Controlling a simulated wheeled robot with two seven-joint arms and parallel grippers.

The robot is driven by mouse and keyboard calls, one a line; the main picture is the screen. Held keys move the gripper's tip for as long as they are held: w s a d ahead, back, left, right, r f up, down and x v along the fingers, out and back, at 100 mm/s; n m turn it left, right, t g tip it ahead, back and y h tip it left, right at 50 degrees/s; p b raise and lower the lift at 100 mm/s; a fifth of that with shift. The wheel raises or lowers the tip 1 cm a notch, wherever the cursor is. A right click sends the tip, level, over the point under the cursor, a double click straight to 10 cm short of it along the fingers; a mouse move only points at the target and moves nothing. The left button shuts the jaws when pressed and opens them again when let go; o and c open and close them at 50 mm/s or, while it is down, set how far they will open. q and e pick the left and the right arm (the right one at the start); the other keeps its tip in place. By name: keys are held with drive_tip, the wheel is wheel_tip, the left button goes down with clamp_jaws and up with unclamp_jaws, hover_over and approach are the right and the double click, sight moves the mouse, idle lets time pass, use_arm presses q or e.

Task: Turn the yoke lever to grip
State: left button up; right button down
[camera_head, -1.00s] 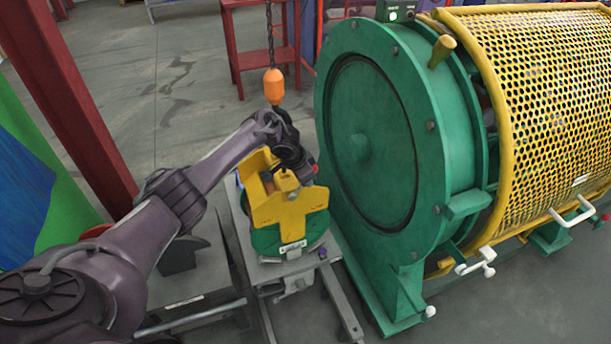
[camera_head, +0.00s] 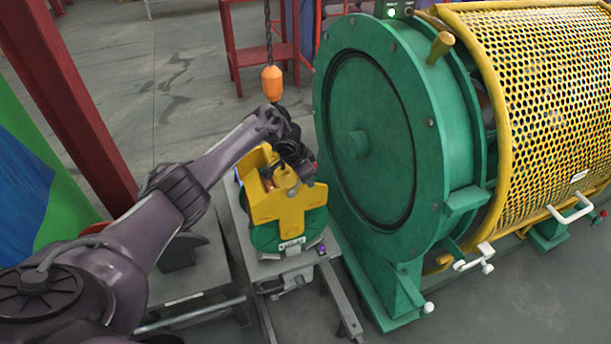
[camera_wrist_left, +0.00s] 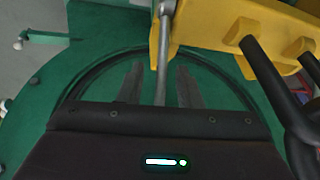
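The yellow yoke (camera_head: 280,207) sits on a green spool (camera_head: 318,222) on a grey stand, under an orange hoist block (camera_head: 272,82) on a chain. My left gripper (camera_head: 292,160) is at the yoke's upper right side; its fingers are hard to make out there. In the left wrist view, its two dark fingers (camera_wrist_left: 160,86) are apart, with a slim grey rod (camera_wrist_left: 163,45) running between them. I cannot tell whether they touch it. Part of the yellow yoke (camera_wrist_left: 250,28) is at upper right. I cannot clearly identify the lever. My right gripper is not in view.
The green drum housing (camera_head: 440,150) with its yellow mesh guard (camera_head: 545,80) stands close to the right of the yoke. A red post (camera_head: 75,110) rises at left. A red rack (camera_head: 240,50) stands behind on open floor.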

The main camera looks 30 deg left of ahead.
use_arm(q)
drive_tip(key=p+v, duration=0.1)
drive_tip(key=v, duration=0.6)
drive_tip(key=shift+s+r, duration=0.15)
drive_tip(key=shift+r, duration=0.2)
drive_tip(key=shift+f, duration=0.1)
